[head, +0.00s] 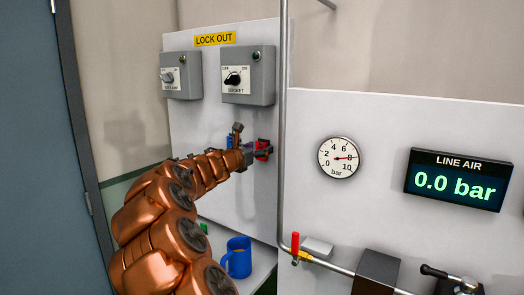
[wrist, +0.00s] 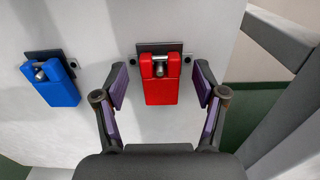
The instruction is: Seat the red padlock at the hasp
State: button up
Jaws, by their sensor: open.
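The red padlock (wrist: 162,90) hangs upright from a dark bracket (wrist: 146,47) on the pale panel in the wrist view. It also shows in the head view (head: 263,147), partly hidden by my gripper. My gripper (wrist: 161,76) is open, with one finger on each side of the red padlock and a visible gap on both sides. In the head view my gripper (head: 253,153) is at the panel's right part, below the SOCKET box. I cannot clearly make out a hasp in either view.
A blue padlock (wrist: 52,86) hangs on another bracket to the left. Two grey switch boxes, the left one (head: 181,75) and the SOCKET box (head: 248,76), are above. A vertical pipe (head: 283,100) runs close to the right. A blue mug (head: 238,258) stands below.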

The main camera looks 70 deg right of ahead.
jog(key=c, duration=1.3)
jog(key=shift+o, duration=0.2)
jog(key=shift+b, duration=0.35)
jog(key=shift+w+a+r, duration=0.1)
jog(key=shift+a, duration=0.15)
jog(key=b+v, duration=0.3)
jog(key=v, duration=1.4)
jog(key=shift+a, duration=0.25)
